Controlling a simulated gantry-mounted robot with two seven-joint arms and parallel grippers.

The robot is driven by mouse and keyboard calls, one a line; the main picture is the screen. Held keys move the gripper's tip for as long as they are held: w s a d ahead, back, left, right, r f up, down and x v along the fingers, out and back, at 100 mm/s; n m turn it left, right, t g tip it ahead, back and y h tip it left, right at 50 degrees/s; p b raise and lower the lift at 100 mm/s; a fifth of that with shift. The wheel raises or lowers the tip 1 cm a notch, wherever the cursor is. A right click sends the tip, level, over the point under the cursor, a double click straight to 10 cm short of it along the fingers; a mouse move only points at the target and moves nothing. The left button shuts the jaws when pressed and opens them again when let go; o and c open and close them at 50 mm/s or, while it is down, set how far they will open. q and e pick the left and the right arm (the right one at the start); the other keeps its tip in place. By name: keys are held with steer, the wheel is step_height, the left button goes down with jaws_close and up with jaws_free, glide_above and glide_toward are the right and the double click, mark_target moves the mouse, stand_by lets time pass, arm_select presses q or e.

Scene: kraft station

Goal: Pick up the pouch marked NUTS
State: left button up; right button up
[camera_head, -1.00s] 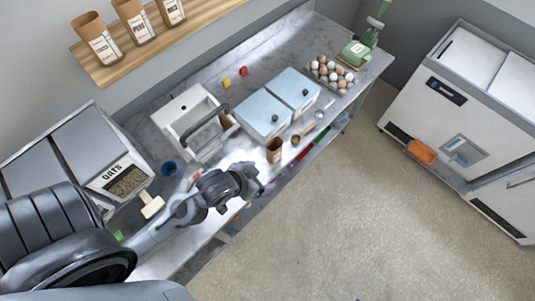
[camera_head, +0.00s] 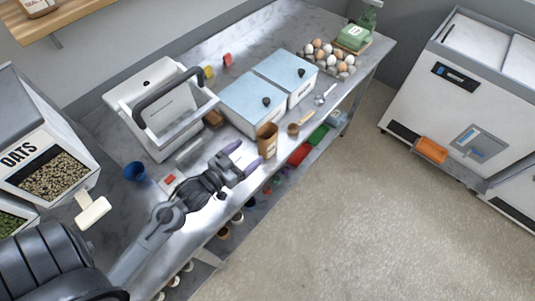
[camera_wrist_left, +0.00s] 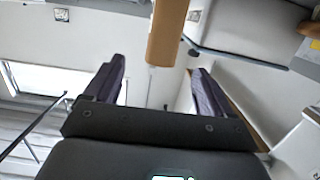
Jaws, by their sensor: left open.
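A brown paper pouch (camera_head: 267,140) stands upright on the metal counter, in front of the blue-lidded boxes. Its label is too small to read in the head view. My left gripper (camera_head: 243,157) is open and empty, just left of the pouch, its purple fingertips pointing towards it. In the left wrist view a tan-brown upright shape (camera_wrist_left: 167,30), apparently this pouch, shows beyond and between the fingers of the left gripper (camera_wrist_left: 160,70); no lettering shows on it. My right gripper is in neither view.
Blue-lidded boxes (camera_head: 252,100) and a white caddy with a dark handle (camera_head: 155,118) stand behind. A small brown cup (camera_head: 293,129) is right of the pouch. A blue cup (camera_head: 135,171) and oats bin (camera_head: 45,165) are left. Another pouch (camera_head: 38,6) is on the shelf.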

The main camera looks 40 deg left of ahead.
mark_target(260, 142)
arm_select(q)
steer(key=w, duration=0.2)
steer(key=w+f, duration=0.1)
steer(key=w, duration=0.1)
steer(key=shift+w+a+f, duration=0.15)
steer(key=shift+w, duration=0.15)
steer(key=shift+w+f, duration=0.2)
steer(key=shift+w, duration=0.8)
steer(key=shift+w+f, duration=0.15)
steer(key=shift+w, duration=0.9)
steer(key=shift+w+f, duration=0.2)
steer(key=shift+w, duration=0.8)
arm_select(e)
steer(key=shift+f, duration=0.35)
arm_select(q)
steer(key=shift+c, duration=0.3)
steer(key=c, duration=1.4)
steer(key=shift+o, duration=0.2)
steer(key=shift+r, duration=0.1)
